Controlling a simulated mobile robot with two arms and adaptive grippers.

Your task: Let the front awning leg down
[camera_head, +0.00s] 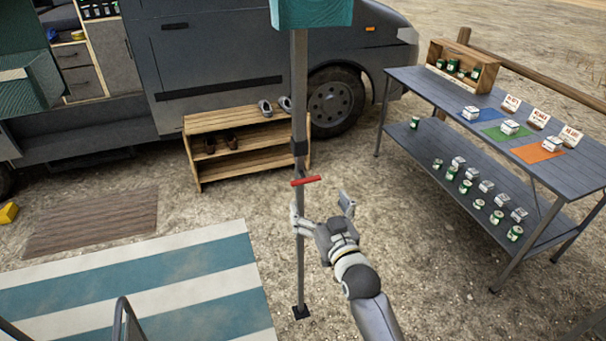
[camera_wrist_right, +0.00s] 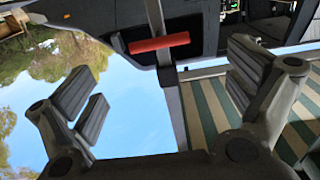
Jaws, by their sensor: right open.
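The front awning leg (camera_head: 300,105) is a thin grey upright pole under the teal awning edge (camera_head: 312,12). It has a dark collar (camera_head: 299,148), a red lever (camera_head: 305,181) below that, and a dark foot (camera_head: 300,312) at ground level. My right gripper (camera_head: 322,204) is open just below the lever, its left finger overlapping the pole. In the right wrist view the leg (camera_wrist_right: 173,105) runs between the spread fingers of the gripper (camera_wrist_right: 168,75), with the red lever (camera_wrist_right: 159,43) ahead. I cannot tell whether a finger touches the pole. My left gripper is not in view.
A wooden shoe rack (camera_head: 235,125) stands behind the leg, beside the van (camera_head: 210,50). A grey two-level table (camera_head: 440,88) with cans and cards is at the right. A striped mat (camera_head: 200,285) lies at the left. Bare ground surrounds the leg's foot.

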